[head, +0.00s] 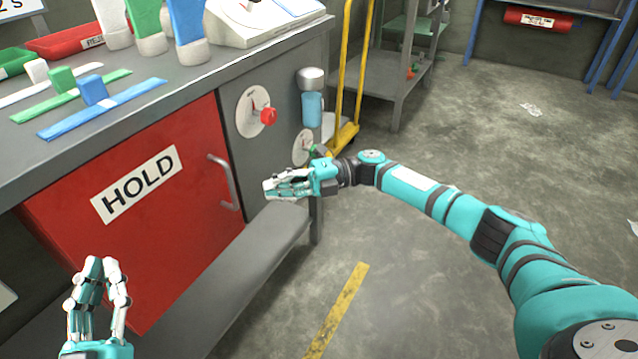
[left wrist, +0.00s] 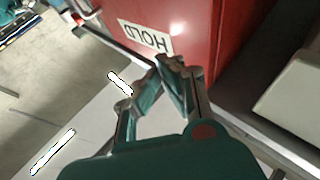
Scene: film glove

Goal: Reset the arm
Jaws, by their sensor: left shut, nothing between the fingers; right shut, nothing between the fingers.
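My right arm (head: 440,205) stretches in from the right in the head view. Its right gripper (head: 270,190) is shut and empty, in front of the grey cabinet side, right of the red door's handle. My left gripper (head: 101,266) is at the lower left of the head view, pointing up in front of the red door, shut and empty. In the left wrist view the left gripper's fingertips (left wrist: 171,62) meet just below the HOLD label. Whether the fingertips touch the door is not clear.
The red HOLD door (head: 150,240) has a metal handle (head: 223,182). A red knob (head: 268,117) sits on the cabinet side. The bench top (head: 60,150) carries coloured strips and blocks. A grey ledge (head: 245,265) runs below the door. Open floor (head: 440,310) lies right.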

